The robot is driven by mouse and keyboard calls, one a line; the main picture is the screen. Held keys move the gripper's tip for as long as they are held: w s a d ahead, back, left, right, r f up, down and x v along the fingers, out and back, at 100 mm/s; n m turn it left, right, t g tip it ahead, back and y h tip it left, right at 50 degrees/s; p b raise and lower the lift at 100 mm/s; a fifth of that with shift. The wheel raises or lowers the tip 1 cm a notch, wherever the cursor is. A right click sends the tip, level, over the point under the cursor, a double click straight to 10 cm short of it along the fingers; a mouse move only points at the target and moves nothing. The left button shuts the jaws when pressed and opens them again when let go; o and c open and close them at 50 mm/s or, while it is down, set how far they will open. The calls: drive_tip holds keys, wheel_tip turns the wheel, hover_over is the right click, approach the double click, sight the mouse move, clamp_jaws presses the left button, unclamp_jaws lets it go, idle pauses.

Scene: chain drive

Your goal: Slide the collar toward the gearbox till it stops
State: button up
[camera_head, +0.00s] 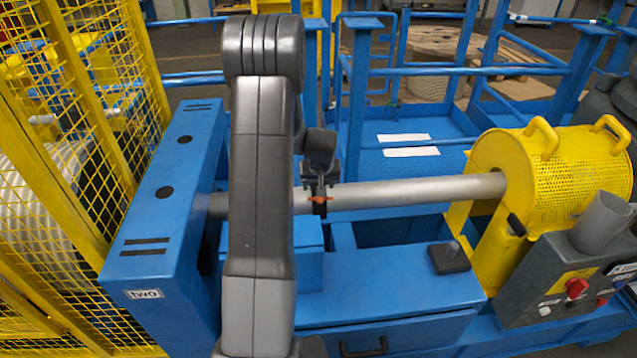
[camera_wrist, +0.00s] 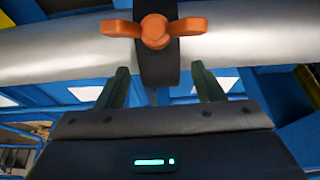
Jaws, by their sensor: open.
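The collar is a dark ring with an orange wing knob around the grey shaft. In the wrist view the collar (camera_wrist: 158,68) stands upright on the shaft (camera_wrist: 60,55), with its orange knob (camera_wrist: 155,29) on top. My gripper (camera_wrist: 162,78) is open, its two dark fingertips one on each side of the collar's lower part, with gaps visible. In the head view the collar (camera_head: 320,208) and its orange knob (camera_head: 320,199) show just right of my arm, below my gripper (camera_head: 320,185). The shaft (camera_head: 420,192) runs right into a yellow perforated guard. My arm hides part of the shaft's left side.
A blue gearbox-like housing (camera_head: 170,190) marked "two" stands at the shaft's left end. The yellow guard (camera_head: 570,175) stands at the right. A blue bench (camera_head: 400,285) with a small dark block (camera_head: 448,258) lies below the shaft. Yellow mesh fencing (camera_head: 85,130) closes the left side.

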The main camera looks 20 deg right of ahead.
clamp_jaws()
drive_tip(key=s+d+b, duration=0.1)
drive_tip(key=d+b, duration=0.1)
drive_tip(key=d, duration=0.3)
drive_tip(key=s+d+b, duration=0.1)
drive_tip(key=d+b, duration=0.1)
drive_tip(key=d, duration=0.3)
drive_tip(key=s+d+b, duration=0.2)
drive_tip(key=d, duration=0.3)
drive_tip(key=shift+d, duration=0.45)
drive_tip(key=shift+c, duration=2)
unclamp_jaws()
drive_tip(key=o, duration=0.4)
drive_tip(key=shift+d, duration=0.2)
drive_tip(key=shift+a, duration=0.1)
